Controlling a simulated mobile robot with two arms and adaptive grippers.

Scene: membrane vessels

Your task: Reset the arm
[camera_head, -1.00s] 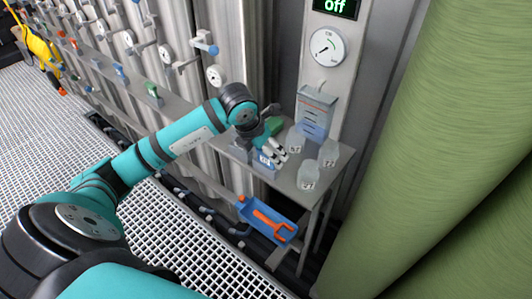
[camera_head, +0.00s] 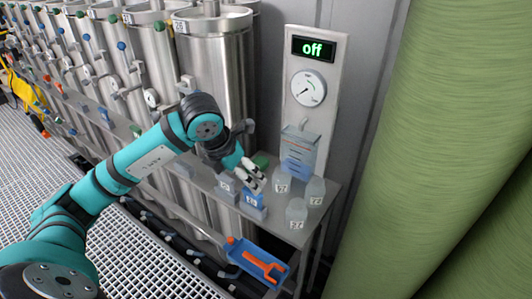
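My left arm reaches in from the lower left, its teal links bent at a dark wrist joint. My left gripper (camera_head: 256,179) is over the small metal side table (camera_head: 287,233), beside the small containers on it. Its pale fingertips look apart, with nothing seen between them. A blue labelled container (camera_head: 253,198) stands just below the fingertips; whether they touch it cannot be told. My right gripper is not in view.
Clear labelled bottles (camera_head: 297,213) stand on the table's right side. A blue-white box (camera_head: 298,152) is behind them, under a gauge panel reading "off" (camera_head: 312,48). Below hangs a blue tray (camera_head: 243,250) with an orange tool. Steel vessels (camera_head: 215,70) line the back; a large green cylinder (camera_head: 430,130) fills the right.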

